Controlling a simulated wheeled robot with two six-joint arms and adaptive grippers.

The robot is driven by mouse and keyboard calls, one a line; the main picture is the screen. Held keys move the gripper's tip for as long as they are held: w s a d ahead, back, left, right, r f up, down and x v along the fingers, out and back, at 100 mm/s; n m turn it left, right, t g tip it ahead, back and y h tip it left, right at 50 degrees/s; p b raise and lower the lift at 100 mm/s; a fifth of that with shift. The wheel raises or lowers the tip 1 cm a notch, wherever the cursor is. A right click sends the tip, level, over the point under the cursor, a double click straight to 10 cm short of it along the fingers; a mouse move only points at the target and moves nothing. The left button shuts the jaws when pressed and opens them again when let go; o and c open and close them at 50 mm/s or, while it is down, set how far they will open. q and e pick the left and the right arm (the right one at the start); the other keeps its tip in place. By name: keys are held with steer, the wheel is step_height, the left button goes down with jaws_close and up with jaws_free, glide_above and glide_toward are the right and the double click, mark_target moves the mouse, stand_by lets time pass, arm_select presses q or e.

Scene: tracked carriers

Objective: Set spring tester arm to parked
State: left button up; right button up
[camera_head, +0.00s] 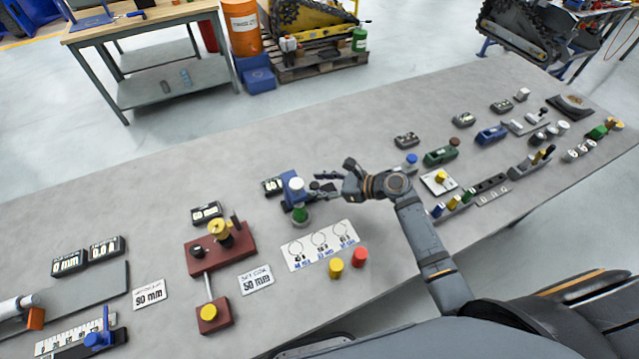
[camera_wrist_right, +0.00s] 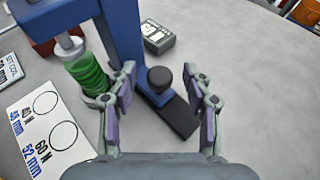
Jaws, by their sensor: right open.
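The spring tester (camera_head: 293,186) is a blue frame on the bench, with a green spring (camera_head: 300,214) under its white top part. In the right wrist view the blue column (camera_wrist_right: 122,38) stands left of centre, and the green spring (camera_wrist_right: 85,75) is at the left. A black round knob (camera_wrist_right: 160,78) sits beside a dark flat bar (camera_wrist_right: 178,118); I cannot tell how the knob joins the tester. My right gripper (camera_head: 328,182) is at the tester's right side. In the wrist view it (camera_wrist_right: 160,73) is open, its fingers on either side of the knob without visible contact.
A small display box (camera_head: 272,186) stands behind the tester. A white card with circles (camera_head: 320,246) lies in front, with yellow (camera_head: 336,268) and red (camera_head: 360,257) cylinders nearby. A maroon device (camera_head: 222,250) stands left; several small devices fill the bench's right. Bare bench lies behind the tester.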

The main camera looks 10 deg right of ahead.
steer(key=c, duration=0.4)
jaws_close()
arm_select(q)
steer(key=shift+s, duration=0.2)
arm_select(e)
steer(key=shift+d, duration=0.3)
steer(key=d, duration=0.3)
steer(key=w+d, duration=0.1)
steer(key=d, duration=0.2)
steer(key=w+d, duration=0.1)
steer(key=d, duration=0.2)
steer(key=shift+d+f, duration=0.1)
steer(key=shift+d, duration=0.15)
arm_select(q)
steer(key=shift+s+a+r, duration=0.1)
steer(key=shift+s, duration=0.05)
arm_select(e)
steer(key=shift+a, duration=0.1)
